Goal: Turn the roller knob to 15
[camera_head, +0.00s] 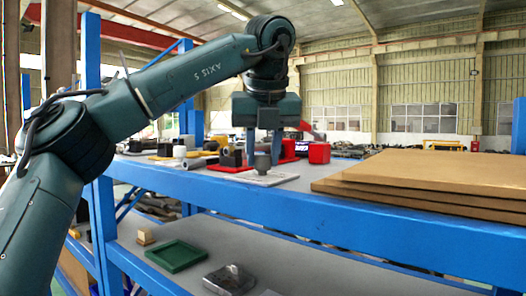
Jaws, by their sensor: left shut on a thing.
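The roller knob (262,168) is a small dark grey round piece standing on a flat light grey plate (268,180) on the blue rack's upper shelf. My left gripper (263,157) comes down over it from above. Its two fingers are shut on the knob's upper part, one on each side. No scale or number on the knob or plate is readable at this size. My right gripper is not in view.
Stacked brown boards (430,180) lie to the right on the upper shelf. A red box (319,153) and a red tray (230,167) with dark pieces are close to the knob. A green tray (176,256) sits on the lower shelf.

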